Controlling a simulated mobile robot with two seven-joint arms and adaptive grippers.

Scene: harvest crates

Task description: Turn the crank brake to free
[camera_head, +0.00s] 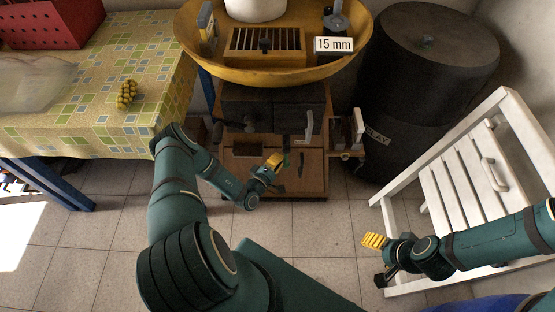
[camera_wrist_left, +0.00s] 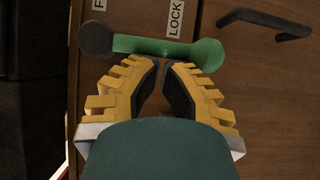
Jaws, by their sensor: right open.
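The crank brake is a green lever (camera_wrist_left: 140,44) on a brown wooden panel in the left wrist view. It has a dark round knob at its left end and a wider green round end at its right. A white LOCK label (camera_wrist_left: 176,17) sits just above it; a second label (camera_wrist_left: 99,5) at the top edge is cut off. My left gripper (camera_head: 277,166) is at the front of the wooden cabinet. In the left wrist view its fingertips (camera_wrist_left: 162,63) are together beside the lever's middle; contact cannot be told. My right gripper (camera_head: 372,261) is open and empty, above the floor.
A black handle (camera_wrist_left: 265,20) is on the panel right of the lever. The cabinet (camera_head: 312,174) stands under a yellow basin (camera_head: 240,76). A dark barrel (camera_head: 420,90) and a white folding chair (camera_head: 463,205) are to the right. A cloth-covered table (camera_head: 150,55) is left.

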